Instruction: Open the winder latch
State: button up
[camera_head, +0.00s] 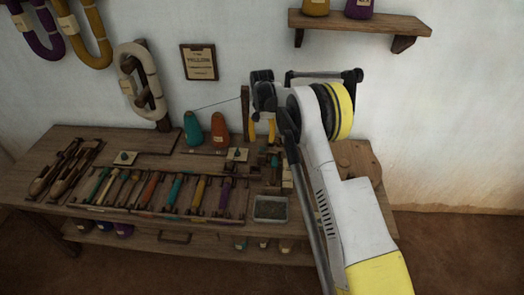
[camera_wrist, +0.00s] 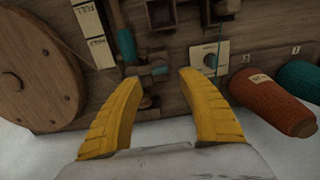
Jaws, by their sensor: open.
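The winder stands at the right part of the wooden bench, partly hidden by my arm in the head view. In the wrist view its metal bracket (camera_wrist: 140,73) carries a short teal-tipped piece, which may be the latch (camera_wrist: 160,70). A teal bobbin or sleeve (camera_wrist: 127,45) sits on the upright part beside it. My gripper (camera_wrist: 158,82) is open and empty, its two yellow fingers pointing toward the bracket from either side. I cannot tell the exact gap to it. In the head view my gripper (camera_head: 262,130) hangs above the winder area.
A large wooden wheel (camera_wrist: 35,75) is left of the fingers in the wrist view. A grey tray (camera_head: 270,209) and a rack of bobbins (camera_head: 160,195) occupy the bench front.

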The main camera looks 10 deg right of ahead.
aim_at(268, 150)
notch_tip(268, 150, down, 6)
jog(key=shift+r+b, duration=0.1)
jog(key=shift+b, duration=0.8)
grip_shut()
